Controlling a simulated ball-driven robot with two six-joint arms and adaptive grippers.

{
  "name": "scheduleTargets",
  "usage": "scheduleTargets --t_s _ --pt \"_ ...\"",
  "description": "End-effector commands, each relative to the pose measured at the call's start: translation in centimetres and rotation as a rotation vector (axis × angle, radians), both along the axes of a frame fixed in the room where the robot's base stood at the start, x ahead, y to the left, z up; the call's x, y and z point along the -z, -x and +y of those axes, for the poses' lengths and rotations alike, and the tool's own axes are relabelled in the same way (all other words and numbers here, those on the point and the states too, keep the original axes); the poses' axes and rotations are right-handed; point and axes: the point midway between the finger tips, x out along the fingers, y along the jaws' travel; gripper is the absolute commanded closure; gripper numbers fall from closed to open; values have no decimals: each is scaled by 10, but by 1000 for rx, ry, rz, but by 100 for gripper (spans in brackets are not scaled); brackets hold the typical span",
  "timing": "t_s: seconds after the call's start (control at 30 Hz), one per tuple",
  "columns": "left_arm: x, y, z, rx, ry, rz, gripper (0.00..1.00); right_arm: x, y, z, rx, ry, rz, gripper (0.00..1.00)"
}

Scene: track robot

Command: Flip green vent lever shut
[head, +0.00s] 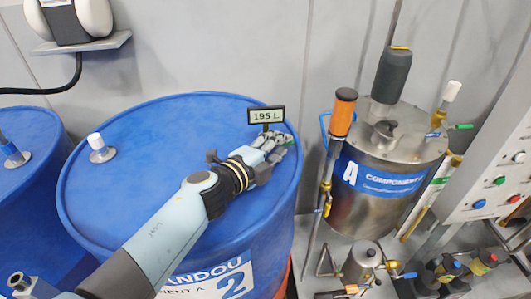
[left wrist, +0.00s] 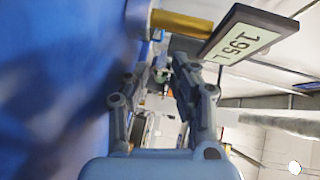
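My left gripper (head: 280,142) is at the right part of the blue drum's top, beside the 195 L display (head: 266,115). Small patches of green show among its fingers, but I cannot tell their shape. In the left wrist view, the fingers of this gripper (left wrist: 161,68) stand apart, with a gap between them. I cannot make out a lever there. Another green lever (head: 461,126) sticks out to the right from the top of the steel tank (head: 385,200), well apart from the gripper. My right gripper is not in view.
The display also shows in the left wrist view (left wrist: 240,38), close to the fingers on a brass post (left wrist: 182,24). A white-capped fitting (head: 101,148) stands on the blue drum (head: 150,120). An orange-handled rod (head: 341,112) stands before the tank. A button panel (head: 490,185) is at right.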

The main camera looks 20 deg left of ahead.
Motion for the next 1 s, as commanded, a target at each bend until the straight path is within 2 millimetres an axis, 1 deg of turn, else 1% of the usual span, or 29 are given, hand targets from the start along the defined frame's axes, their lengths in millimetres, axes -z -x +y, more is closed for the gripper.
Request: scheduleTargets --t_s 0.3,0.4,0.5,0.67,1.0 --pt "-9 64 24 1 -4 3 76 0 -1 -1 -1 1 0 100" --pt "-12 81 31 1 -4 3 76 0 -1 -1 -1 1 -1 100" --pt "-14 94 36 1 -3 3 76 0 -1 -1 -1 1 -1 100" --pt "-16 103 39 0 -2 2 76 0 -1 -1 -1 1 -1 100" --pt "-16 104 40 0 -2 2 76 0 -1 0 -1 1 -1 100"
